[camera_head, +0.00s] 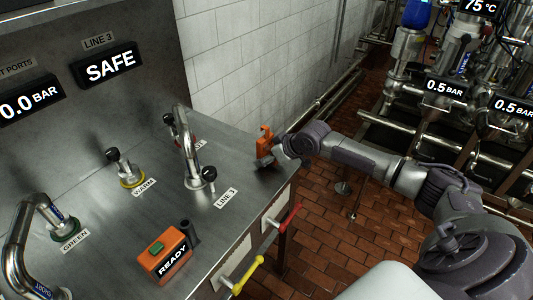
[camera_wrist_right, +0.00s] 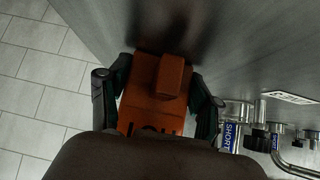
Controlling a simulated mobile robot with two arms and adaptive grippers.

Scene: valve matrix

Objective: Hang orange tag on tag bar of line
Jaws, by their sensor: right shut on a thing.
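The tag stands roughly upright in the head view, with a hook-like upper part. In the right wrist view the orange tag (camera_wrist_right: 144,98) sits between the two dark fingers of the right gripper (camera_wrist_right: 159,76), with a raised block on its face. I cannot tell whether it touches the bench. No tag bar can be clearly made out. My left gripper is not in view.
A SAFE display (camera_head: 110,66) hangs behind.

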